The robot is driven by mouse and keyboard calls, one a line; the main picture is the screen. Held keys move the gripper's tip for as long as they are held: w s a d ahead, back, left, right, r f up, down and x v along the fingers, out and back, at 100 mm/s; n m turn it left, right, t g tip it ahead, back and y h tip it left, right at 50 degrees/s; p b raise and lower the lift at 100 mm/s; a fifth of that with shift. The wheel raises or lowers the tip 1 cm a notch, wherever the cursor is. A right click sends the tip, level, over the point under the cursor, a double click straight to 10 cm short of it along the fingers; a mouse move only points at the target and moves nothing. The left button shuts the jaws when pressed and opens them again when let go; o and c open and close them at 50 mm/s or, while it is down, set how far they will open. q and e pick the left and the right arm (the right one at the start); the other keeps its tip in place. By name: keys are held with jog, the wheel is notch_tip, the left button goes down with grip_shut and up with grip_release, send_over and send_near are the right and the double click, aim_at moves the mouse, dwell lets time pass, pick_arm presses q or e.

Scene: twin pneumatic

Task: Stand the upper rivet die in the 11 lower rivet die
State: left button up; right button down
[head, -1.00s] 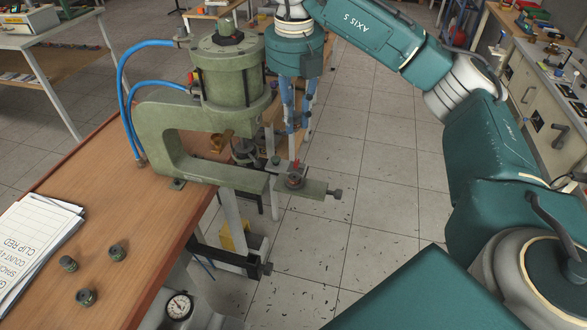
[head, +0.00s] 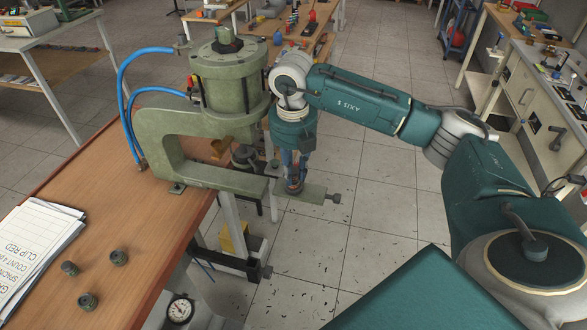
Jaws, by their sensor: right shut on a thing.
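The green pneumatic press (head: 165,150) stands at the table's right edge, its lower arm reaching out over the floor. The lower rivet die (head: 294,189) is a small dark round seat near the end of that arm, mostly covered by my gripper. My right gripper (head: 293,176) points down directly over it, its fingertips at or just above the seat. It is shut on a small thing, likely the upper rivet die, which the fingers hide. I cannot tell whether the held piece touches the seat. My left gripper is not in view.
Three dark short cylinders (head: 118,257) stand on the wooden table (head: 150,245), beside white printed sheets (head: 35,235). Blue hoses (head: 122,90) loop at the press's left. A dial gauge (head: 180,309) is below the table edge. Open floor lies right of the press.

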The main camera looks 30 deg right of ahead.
jog(key=shift+f, duration=0.15)
jog(key=c, duration=1.6)
grip_release()
